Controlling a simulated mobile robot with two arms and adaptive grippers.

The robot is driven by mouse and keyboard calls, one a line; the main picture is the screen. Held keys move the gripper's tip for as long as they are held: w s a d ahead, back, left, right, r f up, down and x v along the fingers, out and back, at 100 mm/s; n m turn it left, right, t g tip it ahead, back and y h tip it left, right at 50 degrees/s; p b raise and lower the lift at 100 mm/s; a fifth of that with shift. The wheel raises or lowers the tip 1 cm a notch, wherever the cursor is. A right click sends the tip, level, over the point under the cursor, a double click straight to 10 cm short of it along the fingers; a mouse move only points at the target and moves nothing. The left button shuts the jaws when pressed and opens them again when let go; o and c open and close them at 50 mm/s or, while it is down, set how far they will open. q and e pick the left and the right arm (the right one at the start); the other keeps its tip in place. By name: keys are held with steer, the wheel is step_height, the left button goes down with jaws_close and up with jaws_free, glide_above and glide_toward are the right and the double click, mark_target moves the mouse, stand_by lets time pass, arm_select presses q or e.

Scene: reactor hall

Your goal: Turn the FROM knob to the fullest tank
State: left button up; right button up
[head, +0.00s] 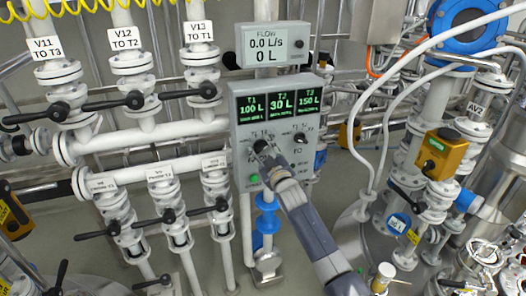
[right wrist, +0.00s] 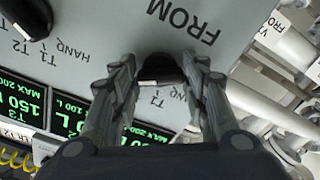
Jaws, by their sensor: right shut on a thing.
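The control panel (head: 243,160) has a screen (head: 280,104) reading T1 100 L, T2 30 L and T3 150 L. The black FROM knob (right wrist: 160,68) is on the panel's left side below the screen; the right wrist view shows it upside down beside the word FROM. My right gripper (head: 266,156) is shut on this knob, with one finger on each side. A white mark on the knob points toward the screens; a partly hidden T label lies just beyond it. A second black knob (head: 300,138) is to the right, free. My left gripper is out of view.
A flow display (head: 272,45) above reads 0.0 L/s and 0 L. A green button (head: 254,179) is on the panel's lower left. Pipes with black-handled valves (head: 133,100) crowd the left. White hoses (head: 385,130) and a yellow box (head: 437,153) are to the right.

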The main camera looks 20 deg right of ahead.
steer(key=shift+f, duration=0.15)
steer(key=o, duration=1)
steer(key=shift+o, duration=0.2)
steer(key=s, duration=1.2)
steer(key=shift+d, duration=0.2)
